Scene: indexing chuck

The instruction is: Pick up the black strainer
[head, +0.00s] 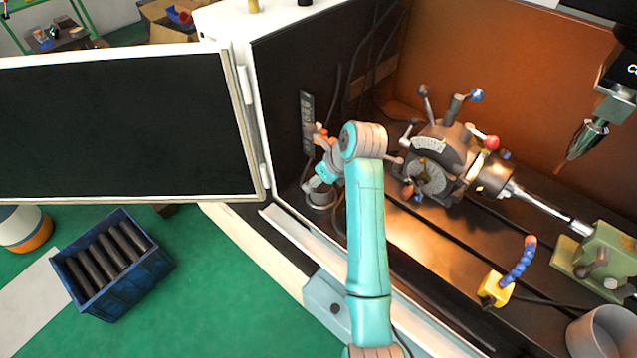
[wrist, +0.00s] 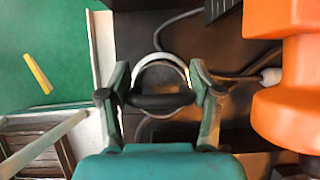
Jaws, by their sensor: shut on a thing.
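My gripper (head: 320,182) is down beside the left inner wall of the machine, at the near left end of its bed. In the wrist view its two fingers (wrist: 160,96) stand on either side of the black strainer (wrist: 160,102), which shows as a dark band with a pale curved rim behind it. The fingers are shut on it. In the head view a small grey round thing (head: 320,200) shows just under the gripper, partly hidden by it; I cannot tell whether it is the strainer. The strainer's underside is hidden.
The indexing chuck (head: 432,172) with its levers stands right of my arm. A blue hose on a yellow base (head: 496,290) and a grey cup (head: 600,334) are nearer right. The open door panel (head: 120,125) and a blue crate (head: 160,276) of dark cylinders are left.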

